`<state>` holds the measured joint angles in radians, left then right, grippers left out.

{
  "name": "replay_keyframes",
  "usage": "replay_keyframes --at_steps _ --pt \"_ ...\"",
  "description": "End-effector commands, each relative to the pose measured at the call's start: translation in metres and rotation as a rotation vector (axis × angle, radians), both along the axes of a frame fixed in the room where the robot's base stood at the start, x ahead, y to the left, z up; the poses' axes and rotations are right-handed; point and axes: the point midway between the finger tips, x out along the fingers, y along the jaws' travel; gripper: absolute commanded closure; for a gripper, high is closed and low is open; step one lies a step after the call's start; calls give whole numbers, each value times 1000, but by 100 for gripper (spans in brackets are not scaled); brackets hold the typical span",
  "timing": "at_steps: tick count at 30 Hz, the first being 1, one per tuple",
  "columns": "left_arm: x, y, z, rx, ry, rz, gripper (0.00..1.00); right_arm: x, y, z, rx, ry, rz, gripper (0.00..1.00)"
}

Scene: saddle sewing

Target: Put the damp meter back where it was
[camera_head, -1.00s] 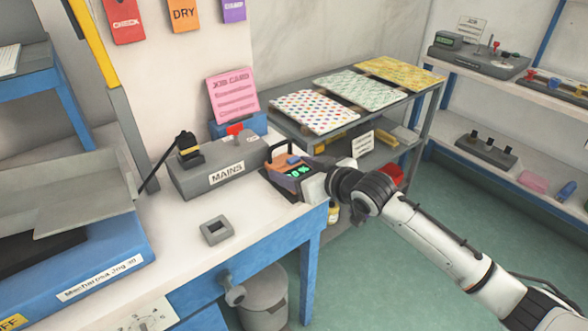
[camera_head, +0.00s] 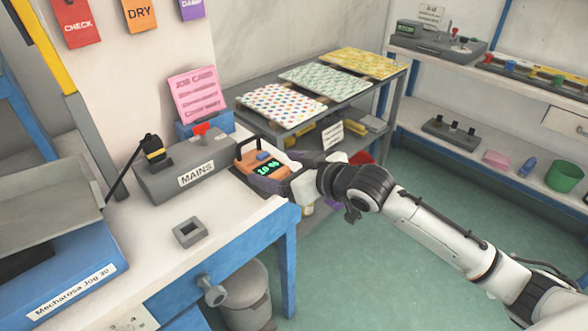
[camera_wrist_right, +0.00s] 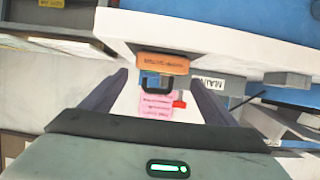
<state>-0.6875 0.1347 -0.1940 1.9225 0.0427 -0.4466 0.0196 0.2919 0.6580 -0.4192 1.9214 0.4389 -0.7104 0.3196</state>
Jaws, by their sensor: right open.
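The damp meter (camera_head: 263,171) is an orange block with a dark handle and a lit green display. It rests on the white bench top at the right edge, just right of the grey MAINS box (camera_head: 185,171). My right gripper (camera_head: 288,178) is at the meter's right side, over the bench edge. In the right wrist view the damp meter (camera_wrist_right: 163,64) shows beyond the two open dark fingers (camera_wrist_right: 160,90), centred between them. I cannot tell whether the fingers touch it. My left gripper is not in view.
A small grey square holder (camera_head: 189,232) sits on the bench front. A pink job card (camera_head: 194,95) stands behind the MAINS box. A blue Mechatrosa box (camera_head: 75,290) is at the left. A table with patterned sheets (camera_head: 283,106) stands behind my right arm.

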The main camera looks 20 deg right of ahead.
Motion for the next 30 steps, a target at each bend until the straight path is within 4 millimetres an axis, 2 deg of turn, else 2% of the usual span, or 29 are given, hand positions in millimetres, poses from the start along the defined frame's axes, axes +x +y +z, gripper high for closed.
replay_keyframes --at_steps 3,10,12,14,17,19,21,23,24,27,30 --pt "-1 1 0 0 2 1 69 -24 -9 9 -2 1 1 19" --pt "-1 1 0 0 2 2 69 -50 -18 21 1 1 1 19" --pt "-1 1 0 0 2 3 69 -54 -18 19 2 6 0 19" --pt "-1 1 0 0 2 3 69 -60 -16 7 9 18 -2 19" --pt "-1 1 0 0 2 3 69 -77 -8 -39 25 66 -11 19" --pt "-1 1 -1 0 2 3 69 -100 0 -86 35 115 -27 19" --pt "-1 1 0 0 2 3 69 -132 8 -136 36 172 -49 19" --pt "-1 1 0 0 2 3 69 -163 15 -175 32 220 -68 19" --pt "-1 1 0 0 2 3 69 -186 19 -199 24 253 -82 19" --pt "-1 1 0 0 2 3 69 -239 28 -245 1 328 -107 19" --pt "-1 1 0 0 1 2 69 -278 35 -271 -21 378 -121 19"
